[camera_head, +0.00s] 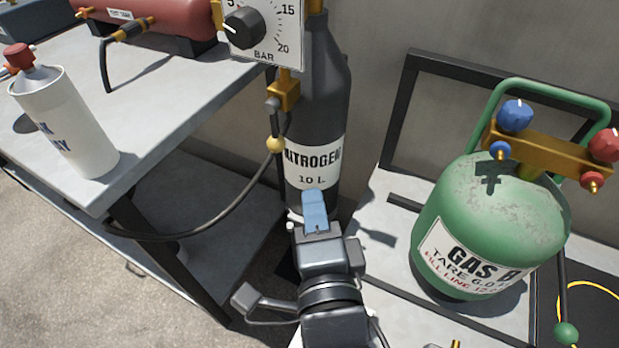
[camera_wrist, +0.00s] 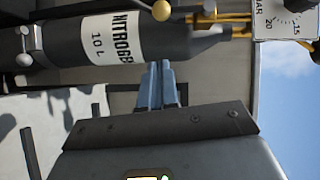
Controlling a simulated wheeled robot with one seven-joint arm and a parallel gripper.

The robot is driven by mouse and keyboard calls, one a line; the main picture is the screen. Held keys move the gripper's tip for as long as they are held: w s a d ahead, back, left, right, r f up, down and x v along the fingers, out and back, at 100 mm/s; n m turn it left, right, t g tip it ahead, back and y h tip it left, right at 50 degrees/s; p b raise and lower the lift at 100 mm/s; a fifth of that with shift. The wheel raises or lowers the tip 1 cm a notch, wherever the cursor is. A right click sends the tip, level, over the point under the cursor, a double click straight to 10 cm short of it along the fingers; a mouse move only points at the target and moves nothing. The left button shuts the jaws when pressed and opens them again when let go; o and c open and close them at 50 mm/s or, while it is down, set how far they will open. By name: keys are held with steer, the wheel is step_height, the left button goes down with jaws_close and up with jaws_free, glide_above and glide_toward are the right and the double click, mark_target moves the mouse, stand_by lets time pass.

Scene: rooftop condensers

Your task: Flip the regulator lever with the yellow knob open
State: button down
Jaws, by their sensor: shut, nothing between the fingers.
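The yellow knob (camera_head: 276,144) sits below the brass regulator body (camera_head: 286,95), at the left side of the dark nitrogen cylinder (camera_head: 320,95). Its lever is thin and hard to make out against the dark hose. In the wrist view the yellow knob (camera_wrist: 161,11) is at the top edge, beside the cylinder's white label. My gripper (camera_head: 313,194) has blue fingers, shut and empty, in front of the lower part of the cylinder label. It is below and right of the knob, apart from it. The wrist view also shows the fingers (camera_wrist: 160,66) together.
A pressure dial (camera_head: 262,28) marked BAR is above the regulator body. A black hose (camera_head: 205,228) loops left under the grey table (camera_head: 165,115), which holds a white spray can (camera_head: 68,125). A green gas tank (camera_head: 490,225) with blue and red knobs stands right.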

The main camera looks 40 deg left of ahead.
steer(key=shift+v, duration=1.8)
